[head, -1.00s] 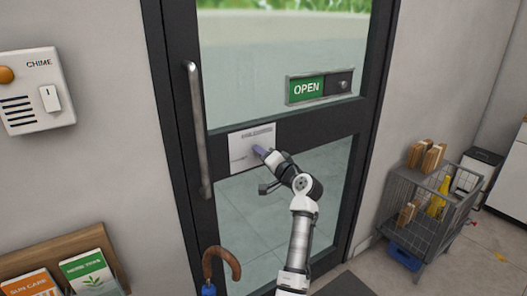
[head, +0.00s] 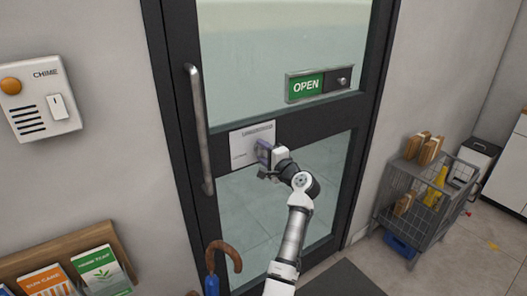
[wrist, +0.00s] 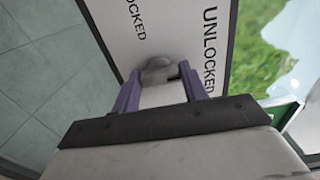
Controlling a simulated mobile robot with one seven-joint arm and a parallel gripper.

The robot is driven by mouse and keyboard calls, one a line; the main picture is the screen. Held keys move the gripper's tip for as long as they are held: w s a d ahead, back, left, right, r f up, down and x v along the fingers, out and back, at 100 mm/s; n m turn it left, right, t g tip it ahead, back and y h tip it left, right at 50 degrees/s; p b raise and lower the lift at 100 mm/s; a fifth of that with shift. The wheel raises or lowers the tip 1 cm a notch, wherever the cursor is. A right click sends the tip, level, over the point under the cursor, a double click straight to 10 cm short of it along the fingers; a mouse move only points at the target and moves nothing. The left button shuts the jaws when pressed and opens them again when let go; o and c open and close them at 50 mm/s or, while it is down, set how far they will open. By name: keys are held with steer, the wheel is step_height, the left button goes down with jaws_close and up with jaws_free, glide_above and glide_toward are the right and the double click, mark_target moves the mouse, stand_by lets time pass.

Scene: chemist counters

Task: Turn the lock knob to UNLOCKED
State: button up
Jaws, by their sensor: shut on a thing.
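The lock plate (head: 239,158) is a white panel on the dark door's middle rail. In the wrist view, the plate (wrist: 185,22) appears turned on its side, with a partly cut-off label ending in LOCKED on the left and UNLOCKED on the right. The grey lock knob (wrist: 158,70) stands out from it. My gripper (wrist: 160,82) has its purple fingers on either side of the knob, shut on it. In the head view my gripper (head: 263,154) hides the knob. The knob's pointing direction cannot be told.
A vertical metal door handle (head: 199,130) stands left of the plate. An OPEN sign (head: 306,85) sits above right. An umbrella (head: 213,270) with a curved handle is below. A wire cart (head: 425,205) stands at right. A chime box (head: 38,105) hangs at left.

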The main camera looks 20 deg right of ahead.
steer(key=shift+d, duration=0.1)
stand_by(0.3)
steer(key=o, duration=1)
steer(key=shift+s, duration=0.1)
steer(key=shift+b+v, duration=1.95)
steer(key=shift+v, duration=4.85)
